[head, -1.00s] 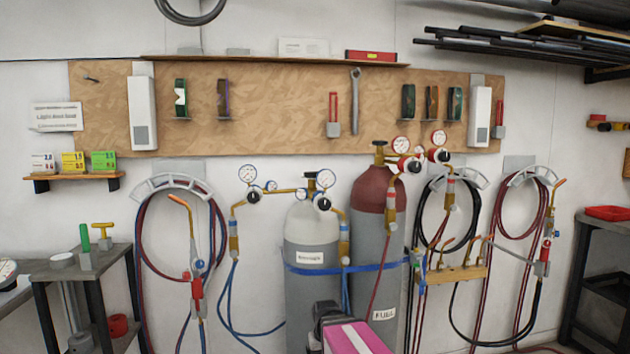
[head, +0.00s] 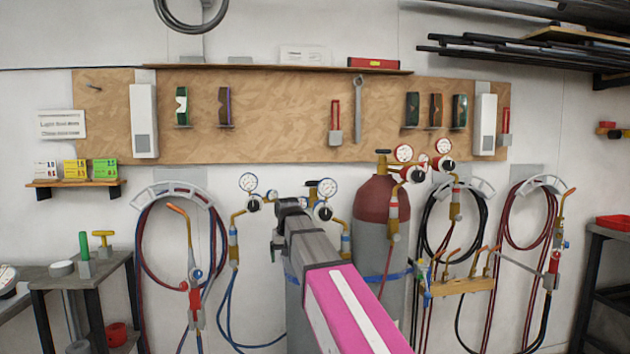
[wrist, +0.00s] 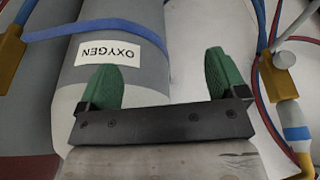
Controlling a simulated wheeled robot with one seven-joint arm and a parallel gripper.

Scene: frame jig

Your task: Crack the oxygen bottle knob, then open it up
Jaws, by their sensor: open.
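The oxygen bottle (head: 293,300) is grey with a pale shoulder, and my arm hides most of it in the head view. In the wrist view the bottle (wrist: 115,25) appears upside down with its OXYGEN label (wrist: 107,52) readable. A dark knob (head: 311,184) shows at the bottle's top, between two gauges, just above my arm. I do not see the knob in the wrist view. My gripper (wrist: 163,78) is open and empty, with green pads, one in front of the bottle's shoulder and one to its right. Whether it touches the bottle is unclear.
A maroon-topped bottle (head: 383,200) with its own gauges stands right beside the oxygen bottle. A blue strap (wrist: 75,30) runs around the bottles. Hoses (head: 232,300) hang at the left, and a torch rack (head: 460,287) sits at the right.

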